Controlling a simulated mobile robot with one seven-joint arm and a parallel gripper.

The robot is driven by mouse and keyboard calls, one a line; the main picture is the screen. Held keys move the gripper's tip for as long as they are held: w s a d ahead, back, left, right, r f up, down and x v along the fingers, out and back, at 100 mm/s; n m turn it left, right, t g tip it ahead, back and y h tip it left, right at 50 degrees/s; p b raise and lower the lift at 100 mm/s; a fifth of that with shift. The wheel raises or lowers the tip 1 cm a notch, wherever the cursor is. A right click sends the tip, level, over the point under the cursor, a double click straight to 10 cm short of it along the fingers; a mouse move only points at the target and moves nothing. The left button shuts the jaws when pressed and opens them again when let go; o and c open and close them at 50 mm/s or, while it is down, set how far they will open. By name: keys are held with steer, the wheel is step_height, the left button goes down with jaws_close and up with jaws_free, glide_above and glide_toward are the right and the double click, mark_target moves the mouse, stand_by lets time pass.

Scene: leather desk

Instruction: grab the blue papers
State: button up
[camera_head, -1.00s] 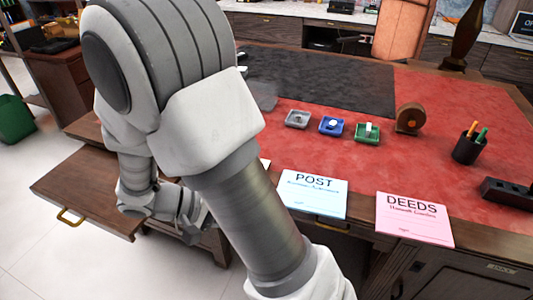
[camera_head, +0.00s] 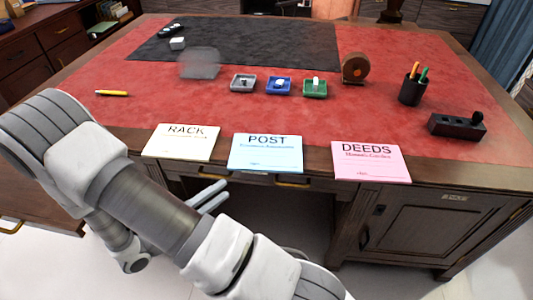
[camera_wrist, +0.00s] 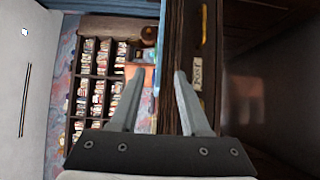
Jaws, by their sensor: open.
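The light blue paper marked POST (camera_head: 265,153) lies flat at the desk's front edge, its near side over the edge. It is between a cream paper marked RACK (camera_head: 181,142) and a pink paper marked DEEDS (camera_head: 371,161). My gripper (camera_head: 223,190) is open and empty, below and slightly left of the blue paper in the head view, apart from it. In the wrist view the open fingers (camera_wrist: 158,75) point at the desk front, near a small label reading POST (camera_wrist: 197,77).
The desk (camera_head: 120,118) has a red leather top. Grey (camera_head: 243,84), blue (camera_head: 278,87) and green (camera_head: 314,88) small trays stand mid-desk. A pen cup (camera_head: 412,90) and a dark block (camera_head: 457,126) are at right. A drawer handle (camera_head: 293,181) sits below the front edge.

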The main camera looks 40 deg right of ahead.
mark_target(251, 170)
steer(key=d, duration=0.5)
steer(key=d+b, duration=0.1)
steer(key=d, duration=0.4)
steer(key=shift+w+d, duration=0.2)
steer(key=shift+d, duration=0.15)
jaws_close()
stand_by(1.0)
